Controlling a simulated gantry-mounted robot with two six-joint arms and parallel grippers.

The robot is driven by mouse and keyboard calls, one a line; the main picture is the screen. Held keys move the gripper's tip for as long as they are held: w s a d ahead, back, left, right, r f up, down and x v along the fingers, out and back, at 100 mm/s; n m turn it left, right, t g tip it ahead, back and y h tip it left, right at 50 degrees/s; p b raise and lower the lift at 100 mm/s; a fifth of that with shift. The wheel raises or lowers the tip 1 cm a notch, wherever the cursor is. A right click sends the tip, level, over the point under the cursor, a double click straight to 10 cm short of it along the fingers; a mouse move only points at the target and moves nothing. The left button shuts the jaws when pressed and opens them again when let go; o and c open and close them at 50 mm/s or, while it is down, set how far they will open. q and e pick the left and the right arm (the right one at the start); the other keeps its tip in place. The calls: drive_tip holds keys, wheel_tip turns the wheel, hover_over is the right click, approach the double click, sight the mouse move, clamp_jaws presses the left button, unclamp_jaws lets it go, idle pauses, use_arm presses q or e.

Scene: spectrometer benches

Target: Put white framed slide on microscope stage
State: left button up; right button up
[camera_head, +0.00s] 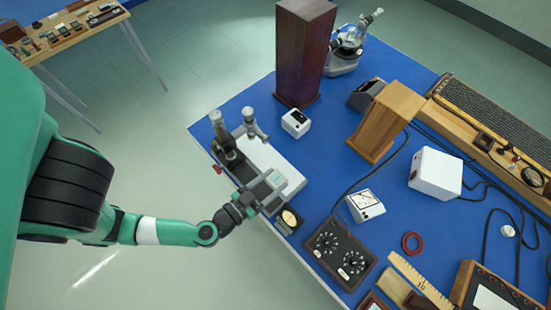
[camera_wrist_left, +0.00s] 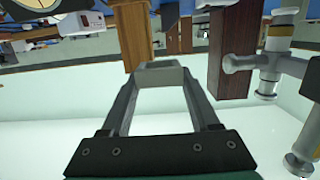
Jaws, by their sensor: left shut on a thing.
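My left gripper (camera_head: 270,188) is low over the near left part of the blue bench, above a white board. In the left wrist view its two grey fingers (camera_wrist_left: 162,72) come together at the tips. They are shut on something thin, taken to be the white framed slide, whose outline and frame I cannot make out. A dark and grey upright instrument (camera_head: 228,148), microscope-like, stands just behind and left of the gripper, apart from it. Its grey tubes show at right in the left wrist view (camera_wrist_left: 268,68). Another grey microscope (camera_head: 345,55) stands at the back. My right gripper is out of view.
A tall dark wooden box (camera_head: 302,55) and a lighter wooden block (camera_head: 385,122) stand behind. A small round-dial meter (camera_head: 289,219) and a dark two-dial box (camera_head: 340,255) are close to the gripper's right. The white board (camera_head: 268,160) has bare room.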

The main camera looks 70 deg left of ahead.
use_arm(q)
drive_tip(key=w+a+f+b, duration=0.1)
drive_tip(key=a+f+b, duration=0.1)
drive_tip(key=w+a+f+b, duration=0.1)
drive_tip(key=a+f+b, duration=0.1)
drive_tip(key=w+a+f+b, duration=0.1)
drive_tip(key=a+f+b, duration=0.1)
drive_tip(key=a, duration=0.1)
drive_tip(key=shift+a+f, duration=0.1)
drive_tip(key=shift+f, duration=0.3)
drive_tip(key=shift+w+a+f, duration=0.1)
drive_tip(key=shift+a+f, duration=0.05)
drive_tip(key=shift+a, duration=0.05)
drive_tip(key=shift+a+f, duration=0.15)
drive_tip(key=shift+f, duration=0.1)
wheel_tip(320, 180, down, 3)
drive_tip(key=b, duration=0.3)
drive_tip(key=shift+w+a, duration=0.1)
drive_tip(key=shift+f+b, duration=0.2)
drive_tip(key=shift+b, duration=0.2)
drive_tip(key=o, duration=1.4)
drive_tip(key=shift+c, duration=0.2)
drive_tip(key=shift+r, duration=0.1)
